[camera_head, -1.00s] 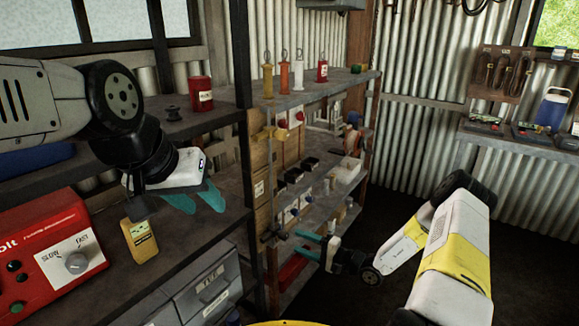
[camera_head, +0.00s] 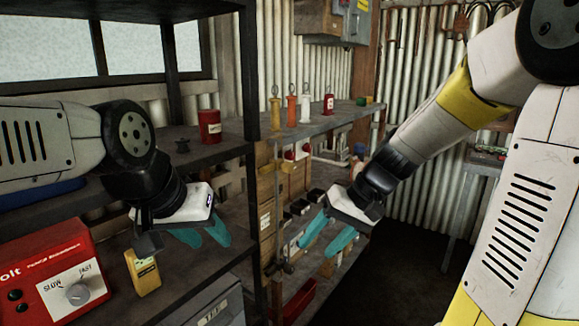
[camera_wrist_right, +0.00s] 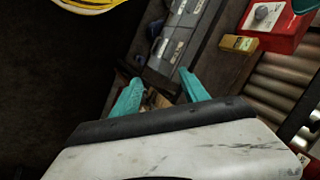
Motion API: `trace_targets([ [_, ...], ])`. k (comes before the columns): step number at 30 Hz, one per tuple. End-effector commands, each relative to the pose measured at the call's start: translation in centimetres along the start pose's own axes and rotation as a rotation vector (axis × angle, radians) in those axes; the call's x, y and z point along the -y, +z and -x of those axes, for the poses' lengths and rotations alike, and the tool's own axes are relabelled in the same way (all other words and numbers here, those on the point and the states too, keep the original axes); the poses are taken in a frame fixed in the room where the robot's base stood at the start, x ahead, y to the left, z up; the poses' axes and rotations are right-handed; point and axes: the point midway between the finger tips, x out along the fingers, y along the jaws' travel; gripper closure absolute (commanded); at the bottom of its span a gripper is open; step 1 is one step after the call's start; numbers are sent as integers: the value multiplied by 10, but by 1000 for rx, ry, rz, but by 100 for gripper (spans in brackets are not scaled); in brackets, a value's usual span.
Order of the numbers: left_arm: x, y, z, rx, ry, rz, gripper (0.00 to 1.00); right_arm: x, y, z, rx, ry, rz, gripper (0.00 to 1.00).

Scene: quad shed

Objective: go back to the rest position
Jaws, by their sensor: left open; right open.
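My left gripper (camera_head: 205,232) is at the left, above the lower shelf, with teal fingers apart and empty. It hangs just right of and above a yellow box-shaped device (camera_head: 143,272) and appears apart from it. My right gripper (camera_head: 328,240) is raised in front of the right-hand shelf unit, its teal fingers spread with nothing between them. In the right wrist view the right gripper's fingers (camera_wrist_right: 160,92) are also apart and empty. That view also shows the yellow device (camera_wrist_right: 238,43), well beyond the fingers.
Dark floor (camera_head: 405,255) is open at right.

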Motion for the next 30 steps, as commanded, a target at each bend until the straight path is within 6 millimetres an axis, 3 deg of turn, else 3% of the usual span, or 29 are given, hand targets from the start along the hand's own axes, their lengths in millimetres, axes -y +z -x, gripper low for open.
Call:
trace_targets([
  [6,0,0,0,0,0,0,59,6,43,58,-147,212,56,48],
  [13,0,0,0,0,0,0,59,0,77,101,-323,347,75,48],
  [18,0,0,0,0,0,0,59,-3,88,115,-393,382,76,48],
  [30,0,0,0,0,0,0,59,-4,90,117,-403,388,74,48],
])
